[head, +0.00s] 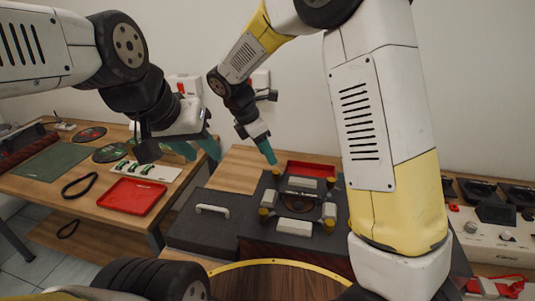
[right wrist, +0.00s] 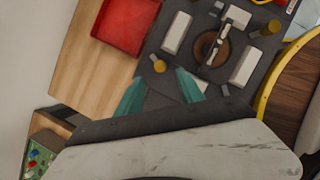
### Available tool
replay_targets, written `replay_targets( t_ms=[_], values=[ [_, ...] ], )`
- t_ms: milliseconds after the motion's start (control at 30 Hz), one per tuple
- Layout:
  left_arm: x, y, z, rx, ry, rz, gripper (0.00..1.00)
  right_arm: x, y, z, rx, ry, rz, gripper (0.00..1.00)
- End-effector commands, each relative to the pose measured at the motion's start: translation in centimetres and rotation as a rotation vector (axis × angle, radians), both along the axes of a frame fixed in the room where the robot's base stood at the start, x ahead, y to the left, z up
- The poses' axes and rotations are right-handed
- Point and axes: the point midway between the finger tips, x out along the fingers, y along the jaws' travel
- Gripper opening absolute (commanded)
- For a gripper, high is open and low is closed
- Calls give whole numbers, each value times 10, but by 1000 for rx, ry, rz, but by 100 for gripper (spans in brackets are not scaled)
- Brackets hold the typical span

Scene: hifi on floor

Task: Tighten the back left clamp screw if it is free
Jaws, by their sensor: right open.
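The dark clamp fixture (head: 285,232) carries pale blocks around a round brown piece (head: 298,202). Gold-topped clamp screws stand at its corners. The back left clamp screw (head: 277,173) is just below my right gripper (head: 268,150). A gold screw near the red tray, probably this one, shows in the right wrist view (right wrist: 160,66). It lies beyond the fingertips and apart from them. My right gripper is open and empty, its teal fingers apart in the right wrist view (right wrist: 160,88). My left gripper (head: 197,149) hangs over the left table, its fingers apart with nothing between them.
A red tray (head: 311,170) lies behind the fixture. Another red tray (head: 132,196) and a black loop (head: 80,186) are on the left table. A white device (head: 497,237) stands at right.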

Motion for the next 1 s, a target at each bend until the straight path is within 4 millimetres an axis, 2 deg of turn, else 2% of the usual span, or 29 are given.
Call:
replay_targets(
  t_ms=[500,867,1000],
  values=[
    [0,0,0,0,0,0,36,12,-24,-65,-4,3,2,45],
    [0,0,0,0,0,0,36,13,-26,-71,-2,1,1,45],
    [0,0,0,0,0,0,36,13,-26,-71,-2,1,1,22]
  ],
)
